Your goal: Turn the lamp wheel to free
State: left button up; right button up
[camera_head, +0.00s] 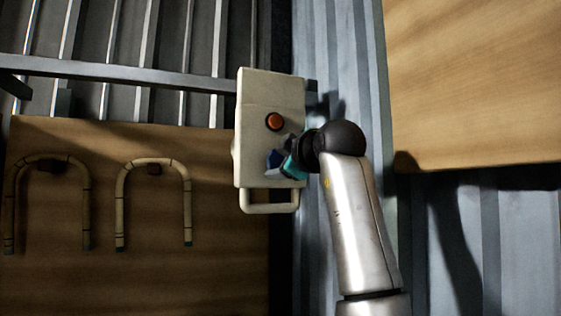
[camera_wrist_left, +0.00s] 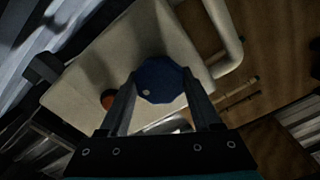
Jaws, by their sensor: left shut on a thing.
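The lamp wheel is a dark blue, many-sided knob (camera_wrist_left: 158,79) on the face of a cream box (camera_wrist_left: 90,73), with a small pale dot near its lower edge in the left wrist view. In the head view, the wheel (camera_head: 274,160) shows low on the box (camera_head: 255,93), partly hidden by my gripper. My left gripper (camera_head: 286,161) has its fingers on either side of the wheel and is shut on it. The wheel's angle and any markings cannot be read. My right gripper is not in view.
An orange-red button (camera_head: 274,121) sits above the wheel, and a cream handle loop (camera_head: 269,208) hangs below the box. Two bent rattan canes (camera_head: 153,163) lie against a wooden board (camera_head: 100,275) at left. A metal rail (camera_head: 130,73) runs behind.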

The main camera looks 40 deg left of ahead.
pick_arm(q)
jog(key=shift+n, duration=0.7)
jog(key=o, duration=1.4)
jog(key=b+v, duration=0.5)
jog(key=v, duration=1)
jog(key=shift+s+d, duration=0.15)
